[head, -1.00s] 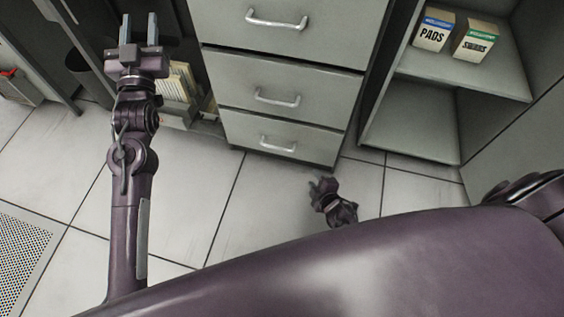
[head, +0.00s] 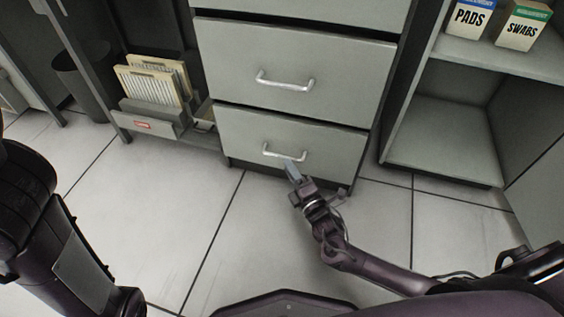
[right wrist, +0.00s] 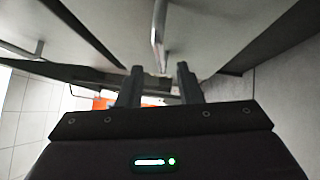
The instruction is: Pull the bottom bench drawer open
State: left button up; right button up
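The bottom bench drawer (head: 290,140) is a grey front with a silver bar handle (head: 284,153), flush with the drawers above in the head view. My right gripper (head: 293,172) is just below and in front of that handle. In the right wrist view my right gripper's two fingers (right wrist: 160,85) are apart, and a bar handle (right wrist: 159,40) reaches down toward the gap between them. I cannot tell whether the fingers touch it. My left arm (head: 60,235) shows at the left edge of the head view, but its gripper is out of frame.
The middle drawer (head: 340,75) with its handle is above. An open shelf (head: 455,125) stands to the right, with PADS (head: 468,17) and SWABS (head: 522,26) boxes on top. A file rack (head: 150,120) and a dark bin (head: 82,78) are at left. The tiled floor (head: 190,215) is clear.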

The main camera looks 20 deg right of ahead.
aim_at(282, 156)
jog(key=b+x, duration=0.2)
jog(key=x, duration=0.3)
jog(key=shift+w, duration=0.2)
grip_shut()
jog(key=shift+a, duration=0.1)
